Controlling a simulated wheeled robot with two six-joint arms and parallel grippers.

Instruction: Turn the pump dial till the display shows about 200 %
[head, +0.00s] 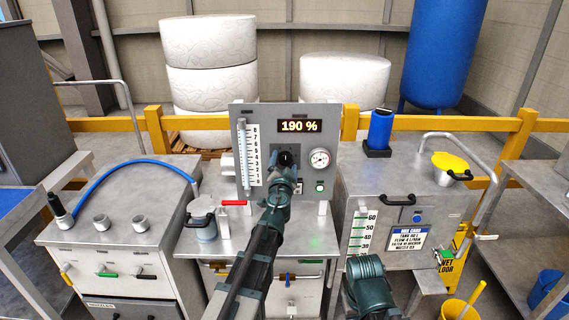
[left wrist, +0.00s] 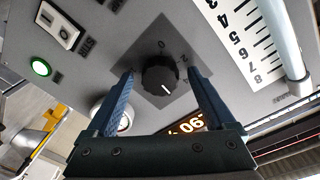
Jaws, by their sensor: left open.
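The pump dial (left wrist: 159,76) is a black round knob with a white pointer line on a dark square plate with numbers. In the head view the dial (head: 286,159) is partly covered by my left gripper (head: 285,176). In the left wrist view my left gripper (left wrist: 160,78) is open, with one blue finger on each side of the dial; I cannot tell whether either touches it. The display (head: 299,126) on the grey panel (head: 270,112) reads 190 %. Part of the display (left wrist: 188,125) shows behind the fingers in the left wrist view.
A flow tube (head: 242,152) with a number scale stands left of the dial. A round gauge (head: 319,160) and a lit green button (head: 320,186) sit to its right. My right arm shows at the bottom.

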